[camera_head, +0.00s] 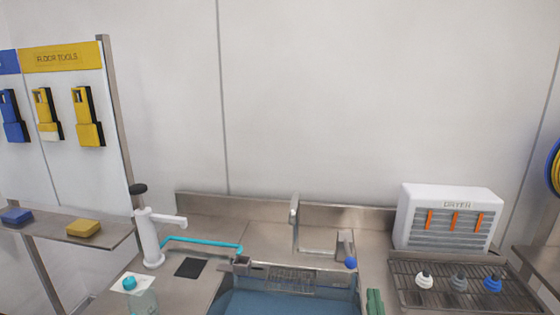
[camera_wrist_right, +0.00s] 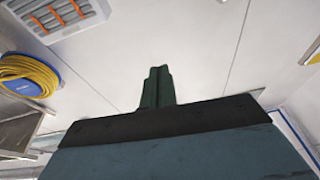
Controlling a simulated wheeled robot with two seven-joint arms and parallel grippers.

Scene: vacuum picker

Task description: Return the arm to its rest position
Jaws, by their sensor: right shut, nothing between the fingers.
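My right gripper (camera_head: 375,302) shows at the bottom edge of the head view, right of the sink, as two green fingers side by side. The rest of that arm is out of the picture. In the right wrist view the dark green fingers (camera_wrist_right: 157,88) are together, with nothing between them, and point toward the pale wall. My left gripper is not in view.
A sink (camera_head: 285,303) with bluish water is left of the right gripper. A white dryer (camera_head: 448,219) stands behind a wire rack (camera_head: 430,297) holding white, grey and blue suction cups.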

